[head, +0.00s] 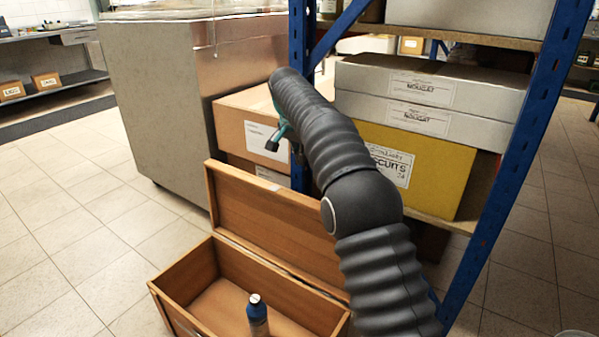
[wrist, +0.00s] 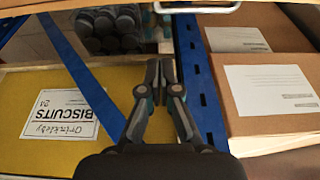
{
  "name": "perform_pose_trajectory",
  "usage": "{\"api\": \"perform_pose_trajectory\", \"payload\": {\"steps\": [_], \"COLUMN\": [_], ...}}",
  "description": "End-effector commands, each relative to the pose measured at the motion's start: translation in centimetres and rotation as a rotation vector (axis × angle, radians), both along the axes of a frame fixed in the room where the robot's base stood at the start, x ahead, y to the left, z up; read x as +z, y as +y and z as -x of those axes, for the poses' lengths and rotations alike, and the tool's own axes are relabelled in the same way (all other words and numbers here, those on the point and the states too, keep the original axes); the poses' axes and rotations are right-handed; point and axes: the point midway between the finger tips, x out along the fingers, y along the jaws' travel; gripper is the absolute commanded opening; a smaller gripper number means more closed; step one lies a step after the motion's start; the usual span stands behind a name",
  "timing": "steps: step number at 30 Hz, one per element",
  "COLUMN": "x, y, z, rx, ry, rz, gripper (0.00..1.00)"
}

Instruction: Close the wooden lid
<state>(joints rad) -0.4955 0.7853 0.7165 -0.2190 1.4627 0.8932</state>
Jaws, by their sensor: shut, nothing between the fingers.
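The wooden lid (head: 262,215) stands raised, tilted up at the back of the wooden chest (head: 185,270) in the head view. The chest is open, and a blue bottle with a pale cap (head: 257,316) stands inside it. My gripper (head: 272,145) is above the lid, in front of the cardboard boxes, and apart from the lid as far as I can tell. In the wrist view my gripper (wrist: 160,65) has its fingers together and empty. The right part of the lid is hidden behind my arm.
A blue shelf post (head: 525,150) stands at the right. The shelf holds a yellow biscuit box (head: 450,165) and grey nougat boxes (head: 470,90). Cardboard boxes (head: 235,125) stand behind the lid. A large grey cabinet (head: 150,100) is at the left. Tiled floor at left is clear.

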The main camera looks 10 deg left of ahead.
Motion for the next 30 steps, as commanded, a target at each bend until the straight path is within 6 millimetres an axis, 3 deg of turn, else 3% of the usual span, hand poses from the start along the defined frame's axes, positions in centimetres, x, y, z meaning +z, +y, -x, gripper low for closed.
{"api": "perform_pose_trajectory", "payload": {"steps": [16, 22, 30], "x": [-9.4, -8.8, -8.7], "y": [-1.1, 0.0, 0.5], "z": [-2.4, 0.1, 1.4], "rx": [0.000, 0.002, 0.001], "ry": [0.001, 0.000, 0.000], "rz": [0.001, 0.000, -0.001], "gripper": [0.00, 0.00, 0.00]}}
